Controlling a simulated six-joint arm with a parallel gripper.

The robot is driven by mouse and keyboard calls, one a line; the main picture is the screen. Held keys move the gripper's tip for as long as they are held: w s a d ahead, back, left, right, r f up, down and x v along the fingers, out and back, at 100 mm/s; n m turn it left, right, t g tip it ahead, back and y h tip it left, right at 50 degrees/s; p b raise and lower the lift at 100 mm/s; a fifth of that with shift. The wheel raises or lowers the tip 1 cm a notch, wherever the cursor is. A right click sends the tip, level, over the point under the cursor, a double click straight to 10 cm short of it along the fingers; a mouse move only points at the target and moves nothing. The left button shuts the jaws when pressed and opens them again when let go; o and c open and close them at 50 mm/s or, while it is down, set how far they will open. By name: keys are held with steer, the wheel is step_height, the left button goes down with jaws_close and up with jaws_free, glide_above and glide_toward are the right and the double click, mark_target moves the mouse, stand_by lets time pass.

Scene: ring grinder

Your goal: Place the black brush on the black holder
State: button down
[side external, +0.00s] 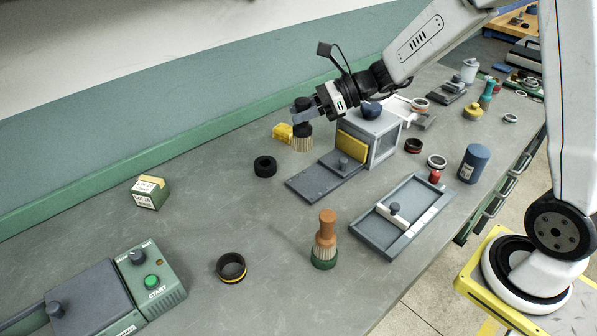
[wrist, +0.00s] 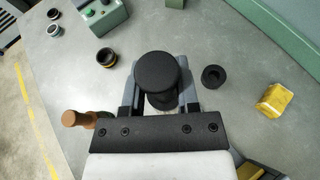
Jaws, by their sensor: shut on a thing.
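The black brush (side external: 302,129) is in my gripper (side external: 304,115), upright with its pale bristles pointing down. It appears raised above the table. In the wrist view, the round black top of the brush (wrist: 158,72) sits between the two fingers of my gripper (wrist: 158,95) and hides its bristles. The black holder (side external: 265,166) is a short black ring lying on the table, empty, to the left of and nearer the camera than the brush. In the wrist view the black holder (wrist: 213,76) is just right of the brush, apart from it.
A yellow block (side external: 282,132) lies behind the brush. A grey box with a yellow pad (side external: 384,140) and a grey plate (side external: 318,182) stand to the right. An orange brush (side external: 325,232) stands on a green holder nearer the camera.

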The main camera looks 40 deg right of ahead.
steer(key=shift+d+r, duration=0.2)
steer(key=shift+d, duration=0.25)
steer(key=shift+w, duration=0.15)
steer(key=shift+w+a+f, duration=0.1)
steer(key=shift+w+f, duration=0.2)
steer(key=shift+w, duration=0.25)
steer(key=w+a+f, duration=0.1)
steer(key=w+f, duration=0.7)
steer(key=w, duration=0.4)
steer(key=shift+f, duration=0.35)
steer(key=shift+w+f, duration=0.1)
steer(key=shift+w, duration=0.05)
